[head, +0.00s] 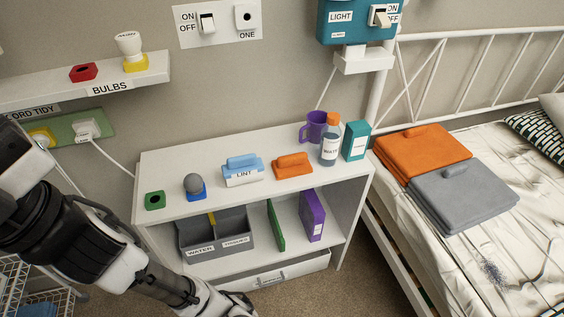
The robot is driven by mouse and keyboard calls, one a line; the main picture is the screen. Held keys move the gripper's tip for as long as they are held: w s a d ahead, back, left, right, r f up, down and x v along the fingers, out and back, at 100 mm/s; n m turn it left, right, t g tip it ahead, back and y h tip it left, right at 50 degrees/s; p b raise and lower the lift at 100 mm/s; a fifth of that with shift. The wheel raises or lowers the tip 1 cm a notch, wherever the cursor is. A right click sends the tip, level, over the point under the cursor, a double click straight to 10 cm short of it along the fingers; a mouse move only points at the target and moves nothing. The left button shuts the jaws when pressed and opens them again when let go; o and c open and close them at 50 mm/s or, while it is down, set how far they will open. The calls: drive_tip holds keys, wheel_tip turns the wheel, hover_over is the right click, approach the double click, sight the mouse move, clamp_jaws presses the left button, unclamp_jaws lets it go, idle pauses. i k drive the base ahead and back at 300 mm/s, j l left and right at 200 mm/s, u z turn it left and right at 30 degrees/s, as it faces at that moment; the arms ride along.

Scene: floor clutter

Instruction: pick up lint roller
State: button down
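A white block labelled LINT (243,178) stands on the white shelf top, left of the middle. A light blue piece with a raised, rounded grip (242,162) rests on it; I take this to be the lint roller in its holder. My arm comes in from the left and runs down to the bottom edge. The end of my arm, with my gripper (237,306), is partly cut off at the bottom, below and in front of the shelf unit, well apart from the LINT block. Its fingers do not show clearly.
The shelf top (215,205) also holds an orange piece (293,166), a grey ball on a blue base (195,187), a green block (155,200), a purple mug (312,128), a bottle (330,145) and a teal box (355,141). A bed (460,255) stands at right.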

sight(246, 168)
drive_tip(key=u, duration=0.3)
drive_tip(key=z, duration=1.2)
drive_tip(key=u, duration=1.3)
drive_tip(key=i+l+u, duration=0.15)
drive_tip(key=l+u, duration=0.15)
drive_tip(key=u, duration=0.15)
drive_tip(key=i+l+u, duration=0.1)
drive_tip(key=l+u, duration=0.3)
